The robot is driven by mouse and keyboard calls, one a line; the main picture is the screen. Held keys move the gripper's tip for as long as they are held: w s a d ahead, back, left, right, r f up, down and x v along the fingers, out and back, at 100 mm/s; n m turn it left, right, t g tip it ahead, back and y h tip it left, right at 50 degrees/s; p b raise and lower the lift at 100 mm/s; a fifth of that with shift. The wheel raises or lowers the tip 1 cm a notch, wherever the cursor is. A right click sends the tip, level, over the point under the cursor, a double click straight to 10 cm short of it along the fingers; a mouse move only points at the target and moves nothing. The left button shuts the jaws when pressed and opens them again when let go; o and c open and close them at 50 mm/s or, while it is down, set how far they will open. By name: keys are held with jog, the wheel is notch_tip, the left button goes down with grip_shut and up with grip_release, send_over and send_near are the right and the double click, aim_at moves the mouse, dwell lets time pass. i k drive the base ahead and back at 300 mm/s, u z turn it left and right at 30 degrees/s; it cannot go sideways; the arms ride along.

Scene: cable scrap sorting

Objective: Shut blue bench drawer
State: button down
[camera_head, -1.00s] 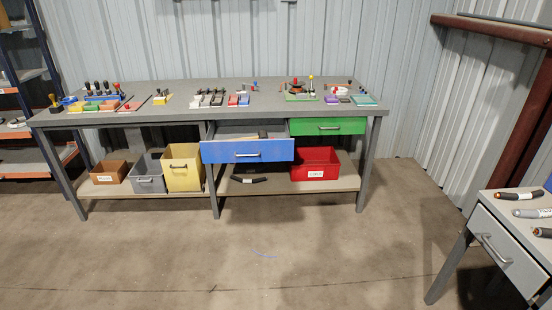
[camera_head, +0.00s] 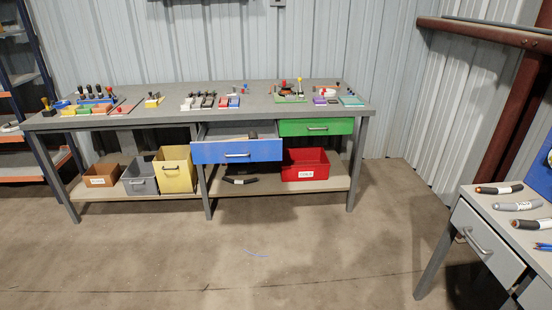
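The blue drawer (camera_head: 215,152) of the grey bench (camera_head: 140,119) is pulled out toward me. Its front stands forward of the green drawer (camera_head: 300,128) to its right, and part of its grey inside shows behind the front. A dark piece, seemingly a cable, shows at the drawer's back edge. The blue front carries a light bar handle (camera_head: 238,156). The green drawer looks shut. My gripper is not in view.
Below the bench, a shelf holds a brown box (camera_head: 101,176), a grey bin (camera_head: 139,178), a yellow bin (camera_head: 174,171), a loose black cable (camera_head: 240,180) and a red bin (camera_head: 304,165). A grey table (camera_head: 477,207) with cable pieces stands at right. The floor (camera_head: 250,245) before the bench is open.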

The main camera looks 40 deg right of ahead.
aim_at(208, 148)
jog(key=z, duration=0.05)
jog(key=i, duration=1)
jog(key=u, duration=0.05)
